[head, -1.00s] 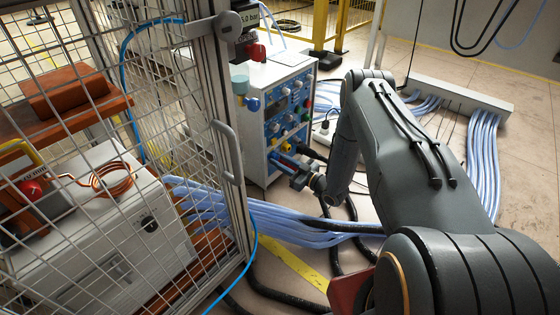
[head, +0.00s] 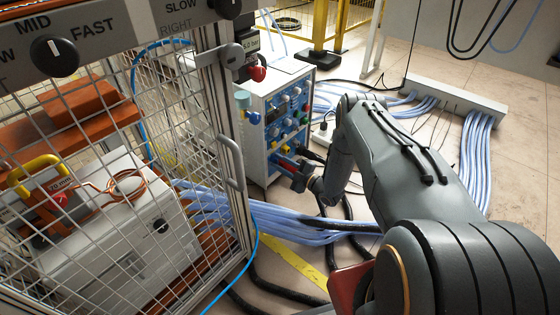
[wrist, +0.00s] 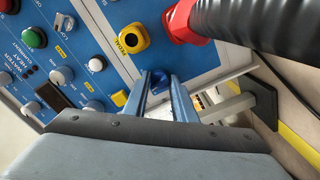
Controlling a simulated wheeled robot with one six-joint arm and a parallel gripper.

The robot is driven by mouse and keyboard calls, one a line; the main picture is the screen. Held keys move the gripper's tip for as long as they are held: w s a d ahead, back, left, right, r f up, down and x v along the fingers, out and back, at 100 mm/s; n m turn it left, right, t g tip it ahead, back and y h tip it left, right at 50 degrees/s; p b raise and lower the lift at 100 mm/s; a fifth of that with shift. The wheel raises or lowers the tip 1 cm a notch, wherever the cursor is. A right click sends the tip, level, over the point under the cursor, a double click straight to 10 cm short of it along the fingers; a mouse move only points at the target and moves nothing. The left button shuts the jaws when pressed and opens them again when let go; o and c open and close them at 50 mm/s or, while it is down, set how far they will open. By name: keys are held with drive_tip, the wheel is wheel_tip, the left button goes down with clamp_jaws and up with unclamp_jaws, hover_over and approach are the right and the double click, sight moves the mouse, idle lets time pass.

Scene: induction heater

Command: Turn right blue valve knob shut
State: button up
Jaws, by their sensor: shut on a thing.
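The blue valve knob (wrist: 159,82) is low on the blue front panel (wrist: 200,62) of a white cabinet. In the wrist view my gripper (wrist: 160,78) has one finger on each side of the knob and is shut on it. The fingers hide part of the knob, and its turn angle is hard to read. In the head view my gripper (head: 283,162) reaches the lower front of the cabinet (head: 257,152), and the held knob is hidden there. Another blue knob (head: 254,118) shows on the cabinet's left side.
A thick black hose with a red collar (wrist: 181,22) leaves the panel close to my fingers. A mesh cage door (head: 200,130) stands left of the cabinet. Pale blue hoses (head: 285,223) and black cables cross the floor.

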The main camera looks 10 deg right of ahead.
drive_tip(key=shift+n+p, duration=1.6)
drive_tip(key=shift+n, duration=2)
drive_tip(key=o, duration=1)
drive_tip(key=shift+o, duration=0.2)
drive_tip(key=p+v, duration=0.2)
drive_tip(key=v, duration=0.6)
drive_tip(key=shift+w, duration=0.1)
